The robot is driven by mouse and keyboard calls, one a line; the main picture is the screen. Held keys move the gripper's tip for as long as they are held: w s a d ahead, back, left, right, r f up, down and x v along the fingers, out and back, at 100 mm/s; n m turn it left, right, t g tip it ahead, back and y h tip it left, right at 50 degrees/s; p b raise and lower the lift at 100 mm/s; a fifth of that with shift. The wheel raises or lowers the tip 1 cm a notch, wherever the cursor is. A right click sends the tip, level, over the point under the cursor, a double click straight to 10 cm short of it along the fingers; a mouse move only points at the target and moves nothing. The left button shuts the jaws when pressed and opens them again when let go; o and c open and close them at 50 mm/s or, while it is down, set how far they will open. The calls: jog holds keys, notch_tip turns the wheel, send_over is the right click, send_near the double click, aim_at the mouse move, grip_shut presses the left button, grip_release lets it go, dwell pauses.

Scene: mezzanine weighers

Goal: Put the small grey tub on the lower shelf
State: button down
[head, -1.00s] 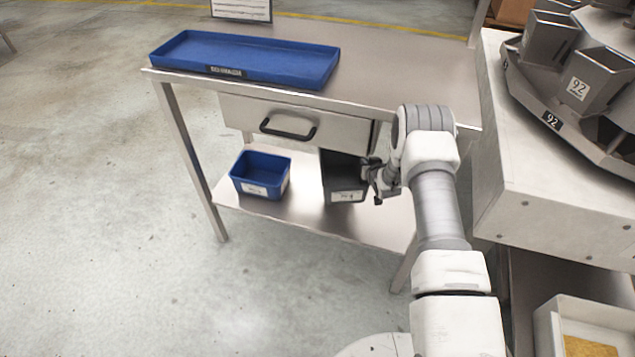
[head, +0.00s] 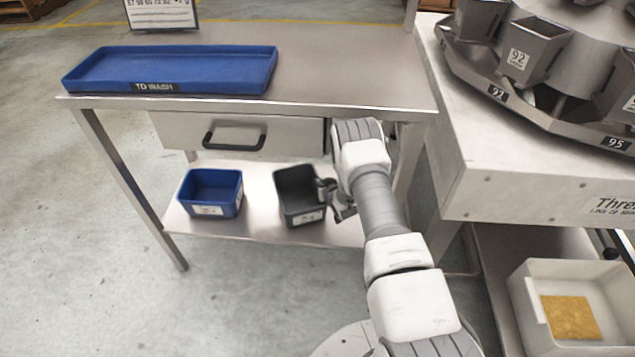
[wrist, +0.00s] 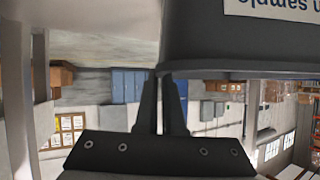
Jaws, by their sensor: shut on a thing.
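The small dark grey tub (head: 302,200) is at the lower shelf (head: 258,228) of the steel table, right of the blue tub. It looks upright, with a white label on its front; I cannot tell whether its base touches the shelf. My gripper (head: 333,193) is at the tub's right side and shut on it. In the wrist view, the fingers (wrist: 160,105) meet the rim of the grey tub (wrist: 200,45), which fills the upper right with its label upside down. My arm hides the shelf's right end in the head view.
A blue tub (head: 211,194) stands on the shelf's left. A drawer (head: 290,135) hangs above the shelf, under the tabletop. A blue "TO WASH" tray (head: 170,70) lies on top. A weigher machine (head: 540,130) stands at right, above a pale bin (head: 530,290).

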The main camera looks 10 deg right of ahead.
jog(key=shift+f, duration=0.15)
jog(key=c, duration=1)
grip_release()
jog(key=shift+c, duration=0.2)
jog(key=shift+s+r, duration=0.1)
jog(key=shift+r, duration=0.1)
jog(key=p+v, duration=0.5)
jog(key=v, duration=0.6)
jog(key=shift+s+r, duration=0.15)
jog(key=shift+s, duration=0.2)
